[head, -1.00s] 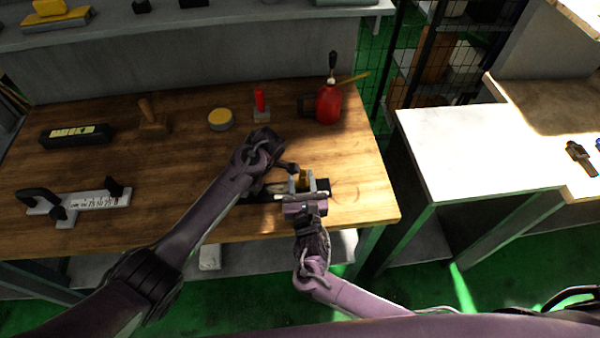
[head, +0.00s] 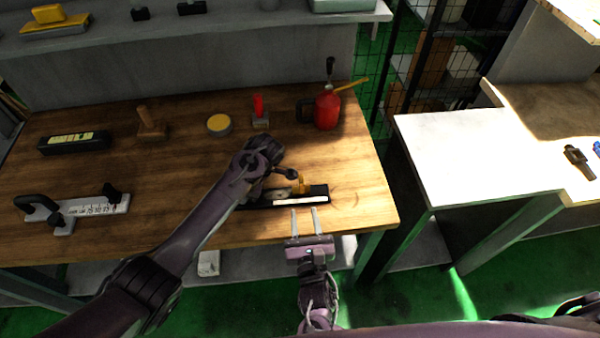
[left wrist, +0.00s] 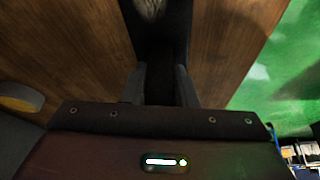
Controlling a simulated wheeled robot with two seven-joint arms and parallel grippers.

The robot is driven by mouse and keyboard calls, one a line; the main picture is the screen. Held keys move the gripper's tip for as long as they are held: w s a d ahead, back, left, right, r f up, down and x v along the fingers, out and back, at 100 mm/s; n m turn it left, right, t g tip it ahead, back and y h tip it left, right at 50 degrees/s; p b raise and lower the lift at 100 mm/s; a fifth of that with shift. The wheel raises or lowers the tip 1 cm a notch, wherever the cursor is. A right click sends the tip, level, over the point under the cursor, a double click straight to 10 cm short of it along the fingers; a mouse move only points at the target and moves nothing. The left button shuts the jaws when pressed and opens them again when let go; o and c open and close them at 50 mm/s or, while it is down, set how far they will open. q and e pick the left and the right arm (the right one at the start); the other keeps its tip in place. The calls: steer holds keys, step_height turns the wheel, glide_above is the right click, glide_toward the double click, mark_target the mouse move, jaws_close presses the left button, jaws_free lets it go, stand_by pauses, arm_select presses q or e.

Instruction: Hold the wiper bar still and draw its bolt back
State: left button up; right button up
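The wiper bar (head: 318,193) is a long black bar with a pale front strip, lying near the table's front edge.
A red oil can (head: 327,108), a red-handled tool (head: 260,112), a yellow-topped tin (head: 219,124) and a wooden-handled block (head: 150,124) stand behind. A black box (head: 75,143) and white gauge (head: 88,207) lie left. The table right of the bar is clear.

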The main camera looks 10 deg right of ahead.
arm_select(q)
steer(key=o, duration=0.5)
steer(key=v, duration=1.2)
